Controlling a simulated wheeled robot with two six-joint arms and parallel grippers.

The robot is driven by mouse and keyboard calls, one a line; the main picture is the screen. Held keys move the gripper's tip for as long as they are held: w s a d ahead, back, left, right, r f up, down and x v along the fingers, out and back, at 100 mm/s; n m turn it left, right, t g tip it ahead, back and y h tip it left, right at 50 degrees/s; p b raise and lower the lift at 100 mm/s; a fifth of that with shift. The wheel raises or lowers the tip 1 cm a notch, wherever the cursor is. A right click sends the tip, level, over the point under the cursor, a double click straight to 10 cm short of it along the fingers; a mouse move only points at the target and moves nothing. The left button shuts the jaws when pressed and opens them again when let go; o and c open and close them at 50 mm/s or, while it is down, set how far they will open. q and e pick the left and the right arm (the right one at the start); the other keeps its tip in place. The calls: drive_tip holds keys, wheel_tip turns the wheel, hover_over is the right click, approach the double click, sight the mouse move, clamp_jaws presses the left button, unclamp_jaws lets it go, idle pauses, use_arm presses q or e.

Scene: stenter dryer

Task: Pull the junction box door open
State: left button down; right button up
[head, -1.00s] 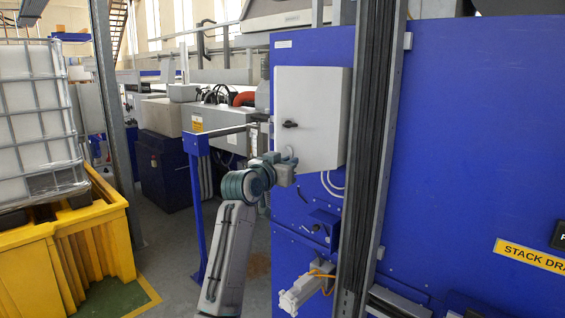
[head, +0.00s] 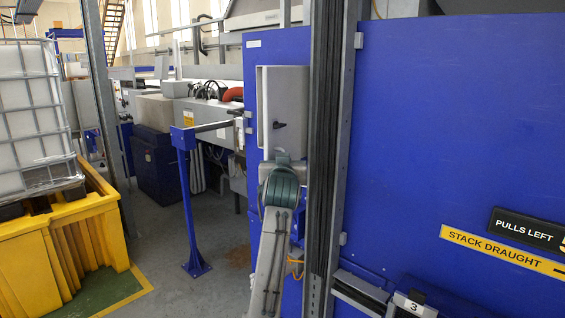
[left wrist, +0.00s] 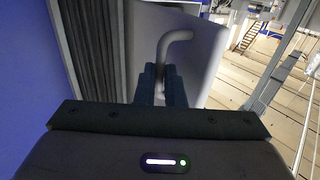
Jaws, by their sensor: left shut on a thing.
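The junction box (head: 261,100) is a light grey cabinet on the blue machine wall. Its door (head: 292,100), with a small black knob (head: 278,125), appears swung outward, with a strip of the box showing along its left edge. The post hides its right side. My left gripper (head: 285,160) is at the door's lower part, its fingers hidden in the head view. In the left wrist view the left gripper (left wrist: 162,75) is shut on a bent grey handle (left wrist: 174,40), in front of the pale door panel (left wrist: 205,45). My right gripper is not in view.
A grey vertical post (head: 333,150) stands close right of the box. A blue stand (head: 188,200) with a horizontal bar is to the left. A yellow bin (head: 60,240) is at far left. Grey floor between bin and stand is clear.

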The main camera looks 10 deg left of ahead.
use_arm(q)
drive_tip(key=shift+d+r, duration=0.2)
drive_tip(key=shift+r, duration=0.2)
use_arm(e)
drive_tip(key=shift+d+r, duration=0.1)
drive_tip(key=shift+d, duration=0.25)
